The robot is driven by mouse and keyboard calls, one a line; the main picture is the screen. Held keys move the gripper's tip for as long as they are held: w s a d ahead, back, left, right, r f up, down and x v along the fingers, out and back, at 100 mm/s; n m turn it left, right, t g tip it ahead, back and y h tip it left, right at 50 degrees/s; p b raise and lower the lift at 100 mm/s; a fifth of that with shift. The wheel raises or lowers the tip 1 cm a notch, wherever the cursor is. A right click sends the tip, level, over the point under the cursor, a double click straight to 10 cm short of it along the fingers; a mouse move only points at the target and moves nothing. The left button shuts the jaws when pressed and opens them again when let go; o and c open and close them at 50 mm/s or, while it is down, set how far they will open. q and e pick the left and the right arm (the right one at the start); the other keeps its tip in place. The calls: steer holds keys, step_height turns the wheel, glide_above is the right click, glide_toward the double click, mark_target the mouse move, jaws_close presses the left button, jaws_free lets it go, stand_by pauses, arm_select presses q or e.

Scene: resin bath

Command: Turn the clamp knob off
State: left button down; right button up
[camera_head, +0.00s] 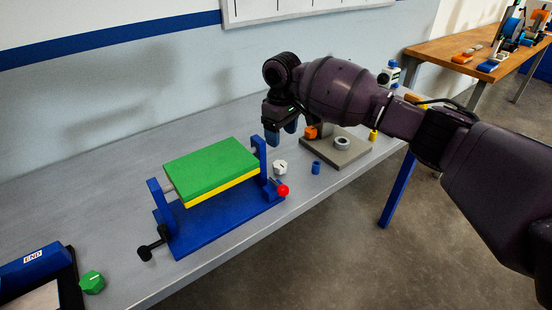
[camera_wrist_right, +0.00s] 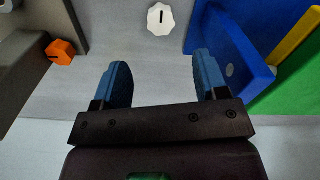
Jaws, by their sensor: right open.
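A white scalloped knob (camera_head: 280,167) with a dark line on its face lies on the bench, right of the blue clamp frame (camera_head: 215,228). It also shows in the right wrist view (camera_wrist_right: 160,18), at the top middle. The frame holds a green and yellow block (camera_head: 212,168). A red ball (camera_head: 283,190) sits on the frame's right end and a black crank handle (camera_head: 152,245) at its left. My right gripper (camera_head: 281,132) is open and empty above the bench, behind the white knob. Its two blue fingers (camera_wrist_right: 160,75) are apart. My left gripper is out of view.
A grey plate with a ring (camera_head: 342,143) and an orange block (camera_wrist_right: 61,51) stand to the right. A small blue cylinder (camera_head: 316,167) stands near the white knob. A green knob (camera_head: 91,282) is at the front left. Wall behind.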

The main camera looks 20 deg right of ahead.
mark_target(281, 165)
step_height(281, 165, down, 10)
steer(key=shift+f+b, duration=0.25)
steer(key=shift+b, duration=0.6)
steer(key=c, duration=0.9)
